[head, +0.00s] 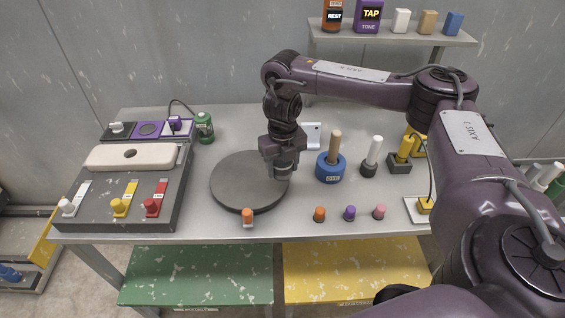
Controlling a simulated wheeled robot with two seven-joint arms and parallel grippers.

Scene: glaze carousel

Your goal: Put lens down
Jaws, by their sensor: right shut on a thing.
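My right gripper (283,174) points down over the right part of a dark round turntable (232,184). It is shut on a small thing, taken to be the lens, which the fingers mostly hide. I cannot tell whether it touches the turntable's surface. My left gripper is not in view.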

